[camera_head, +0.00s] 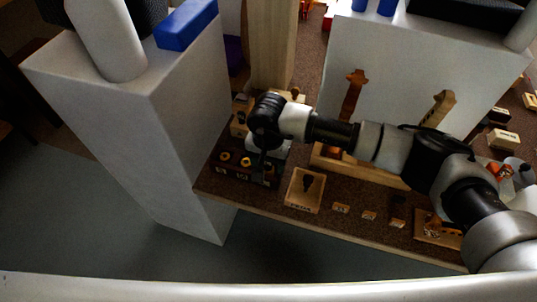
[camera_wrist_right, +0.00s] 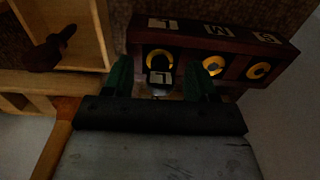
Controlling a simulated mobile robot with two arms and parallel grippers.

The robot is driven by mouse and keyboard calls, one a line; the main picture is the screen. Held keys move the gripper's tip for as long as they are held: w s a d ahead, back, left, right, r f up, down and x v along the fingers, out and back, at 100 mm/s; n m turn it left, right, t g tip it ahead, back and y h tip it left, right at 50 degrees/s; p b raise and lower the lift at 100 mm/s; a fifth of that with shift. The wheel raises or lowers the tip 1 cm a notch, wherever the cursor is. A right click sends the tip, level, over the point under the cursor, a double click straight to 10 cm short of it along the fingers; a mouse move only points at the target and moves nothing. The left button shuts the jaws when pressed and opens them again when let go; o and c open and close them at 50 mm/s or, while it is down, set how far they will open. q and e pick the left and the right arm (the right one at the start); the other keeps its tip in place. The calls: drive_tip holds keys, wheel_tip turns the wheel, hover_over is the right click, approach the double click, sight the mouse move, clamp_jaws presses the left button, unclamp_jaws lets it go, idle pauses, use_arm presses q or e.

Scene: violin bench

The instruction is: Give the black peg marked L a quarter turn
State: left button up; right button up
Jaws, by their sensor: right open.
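A dark wooden rack (camera_wrist_right: 190,47) with tiles marked L, M and S has yellow-ringed round holes; it also shows in the head view (camera_head: 232,174). The black peg marked L (camera_wrist_right: 160,78) stands at the hole behind the L tile, its pale letter facing the wrist camera. My right gripper (camera_wrist_right: 160,80) is open, with one green finger on each side of the peg and a gap at both. In the head view my right gripper (camera_head: 264,165) is over the rack's right end and hides the peg. My left gripper is not in view.
A pale wooden tray (camera_head: 291,199) with a dark piece stands just right of the rack. Several small labelled blocks lie along the bench's front edge. A wooden stand (camera_head: 335,163) is behind them. A tall white block (camera_head: 180,125) is close on the left.

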drive_tip(key=c, duration=1)
drive_tip(key=shift+o, duration=0.9)
drive_tip(key=shift+c, duration=0.5)
drive_tip(key=m, duration=0.2)
drive_tip(key=shift+m+b, duration=0.3)
drive_tip(key=shift+m, duration=0.1)
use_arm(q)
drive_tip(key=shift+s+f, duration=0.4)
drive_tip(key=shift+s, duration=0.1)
use_arm(e)
drive_tip(key=shift+m, duration=1.1)
